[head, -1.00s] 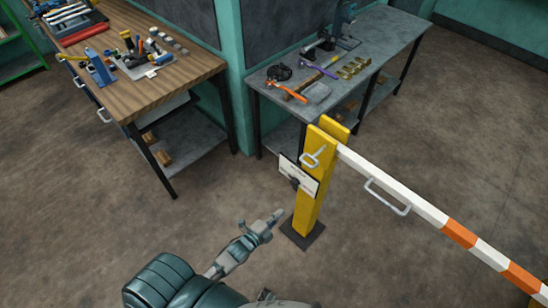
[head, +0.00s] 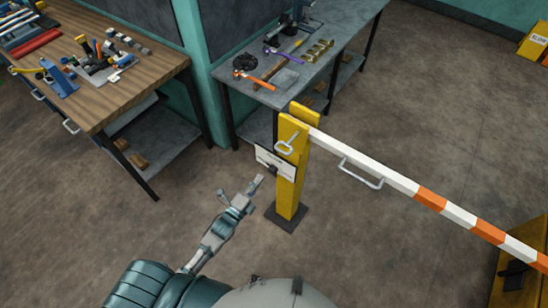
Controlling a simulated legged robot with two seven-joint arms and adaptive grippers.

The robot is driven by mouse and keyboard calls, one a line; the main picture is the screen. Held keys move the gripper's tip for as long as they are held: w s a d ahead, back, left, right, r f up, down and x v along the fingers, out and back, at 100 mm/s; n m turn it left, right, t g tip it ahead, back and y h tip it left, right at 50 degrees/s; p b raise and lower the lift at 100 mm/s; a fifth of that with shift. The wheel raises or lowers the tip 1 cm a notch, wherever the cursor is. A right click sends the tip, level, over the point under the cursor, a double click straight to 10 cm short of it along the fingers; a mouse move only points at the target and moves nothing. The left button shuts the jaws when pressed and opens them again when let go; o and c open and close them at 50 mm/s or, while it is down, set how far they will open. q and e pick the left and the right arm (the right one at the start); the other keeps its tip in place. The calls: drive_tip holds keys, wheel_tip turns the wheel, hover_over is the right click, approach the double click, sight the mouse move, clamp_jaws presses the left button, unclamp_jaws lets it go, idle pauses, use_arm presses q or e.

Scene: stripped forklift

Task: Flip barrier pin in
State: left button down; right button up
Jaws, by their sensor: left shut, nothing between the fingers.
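The barrier's yellow post (head: 291,185) stands on a dark base plate right of centre. The barrier pin (head: 287,145), a light metal piece with a loop handle, sits at the top of the post's front side. How deep it sits cannot be told. The white and orange barrier arm (head: 400,182) runs from the post top down to the right, with a grey handle (head: 361,174) on its side. My left gripper (head: 253,188) is shut and empty, left of the post and below the pin, apart from both. My right gripper is not visible.
A white sign plate (head: 276,162) is fixed to the post near my gripper. A wooden workbench (head: 150,88) with tools stands at the left, a grey tool bench (head: 345,30) behind the post. A yellow stand (head: 527,255) is at lower right. The floor around the post is clear.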

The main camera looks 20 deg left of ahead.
use_arm(q)
drive_tip(key=p, duration=0.2)
approach(286, 146)
drive_tip(key=f+x, duration=0.1)
drive_tip(key=x, duration=0.2)
drive_tip(key=shift+w+a+r, duration=0.25)
drive_tip(key=shift+w+r, duration=0.2)
drive_tip(key=shift+r, duration=0.05)
drive_tip(key=w+d+b, duration=0.1)
drive_tip(key=w, duration=0.1)
drive_tip(key=w+d+b, duration=0.1)
drive_tip(key=w, duration=0.1)
drive_tip(key=w+d+b, duration=0.1)
drive_tip(key=w+b, duration=0.1)
drive_tip(key=shift+w+f, duration=0.2)
drive_tip(key=shift+w+r, duration=0.1)
drive_tip(key=shift+r, duration=0.25)
drive_tip(key=shift+a, duration=0.15)
